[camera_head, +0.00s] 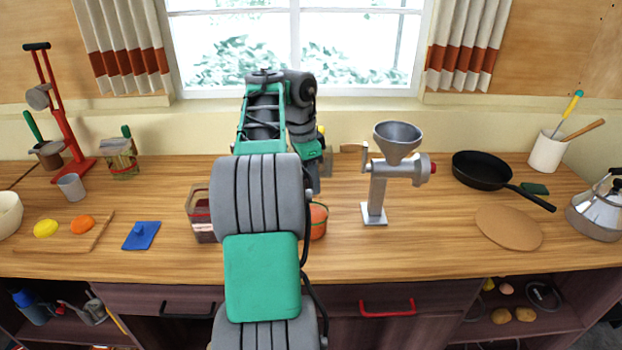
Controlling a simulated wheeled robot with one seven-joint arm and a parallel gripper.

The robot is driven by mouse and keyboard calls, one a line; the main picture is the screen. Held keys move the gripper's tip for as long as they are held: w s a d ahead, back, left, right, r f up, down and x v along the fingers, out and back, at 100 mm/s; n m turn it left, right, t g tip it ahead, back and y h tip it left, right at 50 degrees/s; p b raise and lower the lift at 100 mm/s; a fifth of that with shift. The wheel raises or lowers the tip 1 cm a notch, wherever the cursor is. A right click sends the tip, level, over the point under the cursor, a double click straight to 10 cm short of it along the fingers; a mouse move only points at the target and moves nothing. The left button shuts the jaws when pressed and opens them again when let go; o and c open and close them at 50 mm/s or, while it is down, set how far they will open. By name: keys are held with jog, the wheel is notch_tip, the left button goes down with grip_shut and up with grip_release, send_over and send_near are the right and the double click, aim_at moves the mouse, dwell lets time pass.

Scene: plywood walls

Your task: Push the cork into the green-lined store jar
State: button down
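My arm reaches forward over the middle of the counter, and its links cover much of the view. My gripper (316,180) is mostly hidden behind the arm, so I cannot tell if it is open, shut or holding anything. I cannot pick out the cork for certain. Right of the arm stands an orange-red round container (318,221), partly covered.
A grey metal grinder (377,190) stands close to the right of my arm. A black pan (481,170), a brown round board (508,228) and a kettle (598,212) are farther right.

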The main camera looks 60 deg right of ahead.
jog(key=shift+c, duration=1.6)
grip_release()
notch_tip(320, 180, up, 8)
jog(key=p, duration=0.8)
jog(key=shift+r, duration=0.1)
jog(key=shift+c, duration=0.5)
grip_shut()
